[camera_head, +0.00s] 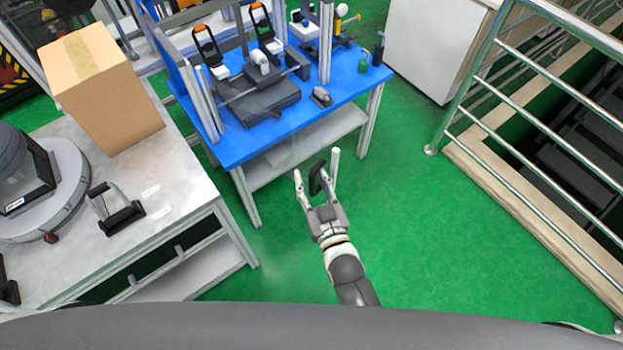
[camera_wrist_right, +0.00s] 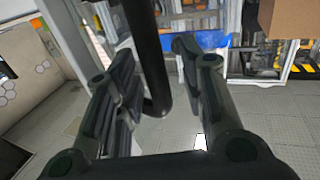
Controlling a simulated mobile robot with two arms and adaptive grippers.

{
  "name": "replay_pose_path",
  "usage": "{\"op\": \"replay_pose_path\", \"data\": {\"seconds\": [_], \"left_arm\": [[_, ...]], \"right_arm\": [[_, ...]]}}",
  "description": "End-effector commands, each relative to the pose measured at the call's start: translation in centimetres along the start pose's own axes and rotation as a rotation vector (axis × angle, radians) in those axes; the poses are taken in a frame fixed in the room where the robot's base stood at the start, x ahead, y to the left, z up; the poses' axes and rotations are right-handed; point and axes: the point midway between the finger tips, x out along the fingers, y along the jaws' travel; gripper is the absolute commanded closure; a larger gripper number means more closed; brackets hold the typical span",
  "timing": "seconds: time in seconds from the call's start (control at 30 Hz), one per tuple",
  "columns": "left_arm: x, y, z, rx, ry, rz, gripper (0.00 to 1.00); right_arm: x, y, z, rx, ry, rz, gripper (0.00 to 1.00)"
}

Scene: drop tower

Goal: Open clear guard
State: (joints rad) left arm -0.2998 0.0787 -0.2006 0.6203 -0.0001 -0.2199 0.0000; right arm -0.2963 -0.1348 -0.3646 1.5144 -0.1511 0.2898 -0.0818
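My right gripper (camera_head: 316,163) is open, in front of the blue-topped table, its fingers pointing toward it. A black curved handle (camera_head: 317,182) lies between the spread fingers. In the right wrist view the black handle (camera_wrist_right: 149,55) runs down between the fingers of the right gripper (camera_wrist_right: 156,62), with gaps showing on both sides. The clear guard itself is hard to make out; I cannot tell its edges or how the handle joins it. The drop tower's metal frame (camera_head: 326,40) stands on the blue table (camera_head: 345,85). My left gripper is not in view.
A grey table (camera_head: 180,178) at the left holds a cardboard box (camera_head: 112,95), a round grey device (camera_head: 65,190) and a small black holder (camera_head: 118,212). A metal railing (camera_head: 540,120) borders stairs at the right. Green floor (camera_head: 425,210) between them is clear.

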Motion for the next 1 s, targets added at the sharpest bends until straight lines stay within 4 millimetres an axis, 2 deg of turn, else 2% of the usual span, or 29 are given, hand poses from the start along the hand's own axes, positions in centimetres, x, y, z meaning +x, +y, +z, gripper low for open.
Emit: {"op": "replay_pose_path", "data": {"seconds": [0.17, 0.27, 0.7, 0.83, 1.0], "left_arm": [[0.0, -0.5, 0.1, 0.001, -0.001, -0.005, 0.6], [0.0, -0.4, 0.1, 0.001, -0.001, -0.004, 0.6], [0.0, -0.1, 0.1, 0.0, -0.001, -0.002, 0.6], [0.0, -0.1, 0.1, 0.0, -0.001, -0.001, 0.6], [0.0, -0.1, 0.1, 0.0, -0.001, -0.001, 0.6]], "right_arm": [[-0.2, 0.0, 0.2, 0.001, -0.004, 0.0, 0.63], [-1.0, 0.0, 0.2, 0.001, -0.004, 0.0, 0.63], [-9.4, 0.0, 0.1, 0.001, -0.005, -0.001, 0.63], [-11.1, 0.0, 0.1, 0.0, -0.004, 0.0, 0.63], [-12.0, 0.0, 0.0, 0.0, -0.001, 0.0, 0.63]]}}
